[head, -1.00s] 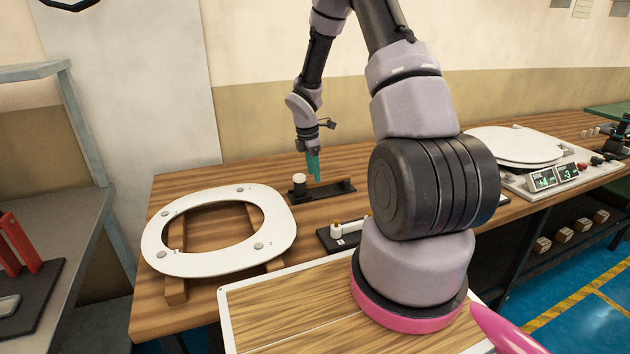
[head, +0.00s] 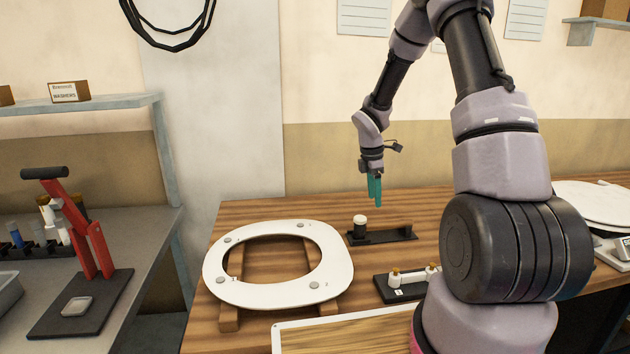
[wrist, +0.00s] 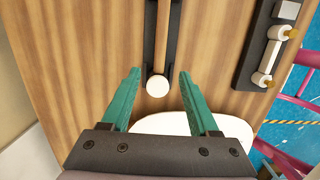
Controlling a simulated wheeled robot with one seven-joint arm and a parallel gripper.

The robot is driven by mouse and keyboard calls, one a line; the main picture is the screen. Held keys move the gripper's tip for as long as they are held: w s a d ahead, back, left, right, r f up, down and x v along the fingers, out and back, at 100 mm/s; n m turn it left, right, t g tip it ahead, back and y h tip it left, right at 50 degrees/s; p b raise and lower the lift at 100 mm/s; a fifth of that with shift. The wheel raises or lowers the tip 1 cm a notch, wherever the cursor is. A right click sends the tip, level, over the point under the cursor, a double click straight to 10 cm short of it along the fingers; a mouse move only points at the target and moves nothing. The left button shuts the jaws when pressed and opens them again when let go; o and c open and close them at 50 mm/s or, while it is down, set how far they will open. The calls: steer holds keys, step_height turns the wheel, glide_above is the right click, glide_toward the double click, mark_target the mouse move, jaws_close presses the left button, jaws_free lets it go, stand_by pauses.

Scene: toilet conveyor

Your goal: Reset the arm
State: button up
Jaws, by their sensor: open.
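My gripper (head: 374,188) has teal fingers and hangs from my arm above the wooden table, pointing down. In the wrist view my gripper (wrist: 152,100) has its fingers spread apart with nothing held between them. In the wrist view the round white top (wrist: 158,86) shows between the fingers but further down, on the table.
A white toilet seat (head: 222,284) lies on wooden blocks at the table's left. A second black holder (head: 387,289) with white fittings is nearer me. A red lever press (head: 88,240) stands on a grey bench at left. A white lid (head: 592,205) is at right.

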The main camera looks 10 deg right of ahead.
steer(key=s+a+r+m+t, duration=0.2)
steer(key=s+r+m, duration=0.3)
steer(key=r, duration=0.6)
steer(key=s+a+r+m+t, duration=0.1)
steer(key=s+r+m, duration=0.5)
steer(key=r, duration=0.5)
steer(key=s+a+r+m+t+y, duration=0.1)
steer(key=s+r+m, duration=0.3)
steer(key=s, duration=0.4)
steer(key=s+a+r+m+t+y, duration=0.2)
steer(key=s+a+r+m+t, duration=0.1)
steer(key=s+m, duration=0.4)
step_height(320, 180, up, 3)
steer(key=shift+s+a+f+y, duration=0.25)
steer(key=shift+s+a, duration=0.2)
steer(key=shift+s, duration=0.35)
